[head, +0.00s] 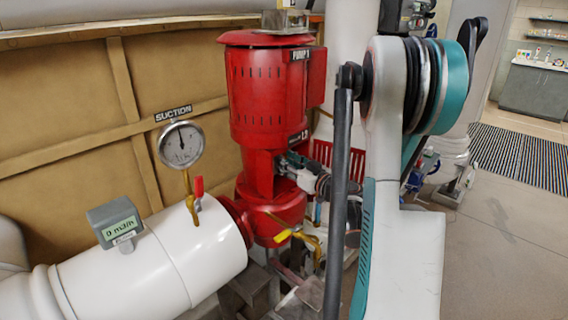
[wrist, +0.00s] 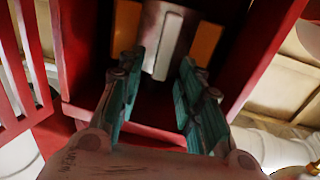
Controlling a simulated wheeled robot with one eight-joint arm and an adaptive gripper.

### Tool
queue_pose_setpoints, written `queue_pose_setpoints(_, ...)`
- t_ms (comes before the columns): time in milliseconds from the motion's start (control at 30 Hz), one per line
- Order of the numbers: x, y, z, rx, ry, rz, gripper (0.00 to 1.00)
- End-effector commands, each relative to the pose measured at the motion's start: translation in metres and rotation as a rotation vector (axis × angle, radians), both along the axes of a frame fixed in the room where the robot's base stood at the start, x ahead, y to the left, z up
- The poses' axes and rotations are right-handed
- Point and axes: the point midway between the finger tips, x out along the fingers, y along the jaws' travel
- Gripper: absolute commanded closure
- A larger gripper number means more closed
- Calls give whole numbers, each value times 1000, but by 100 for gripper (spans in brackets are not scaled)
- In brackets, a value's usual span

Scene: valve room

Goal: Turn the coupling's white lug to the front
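The coupling (wrist: 182,32) is a pale grey cylinder inside the opening of the red pump (head: 268,95). Its white lug (wrist: 165,45) is an upright pale bar, seen between my fingers in the wrist view. My gripper (wrist: 164,62) is open, with one teal finger on each side of the lug. The fingertips are close to the coupling; I cannot tell whether they touch it. In the head view my gripper (head: 292,164) reaches into the pump's opening from the right. The coupling and lug are hidden there.
The red frame of the opening (wrist: 85,60) stands close around my gripper. A suction gauge (head: 181,144), a red-handled valve (head: 198,187), a yellow-handled valve (head: 284,236) and a white pipe (head: 165,262) are nearby. Free floor (head: 500,240) lies at the right.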

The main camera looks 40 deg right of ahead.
Motion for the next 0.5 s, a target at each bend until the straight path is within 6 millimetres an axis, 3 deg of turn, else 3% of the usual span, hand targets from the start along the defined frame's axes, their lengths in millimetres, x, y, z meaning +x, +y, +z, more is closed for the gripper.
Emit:
queue_pose_setpoints(200,16,0,0,0,0,1,67)
queue_pose_setpoints(500,17,0,0,0,0,0,69)
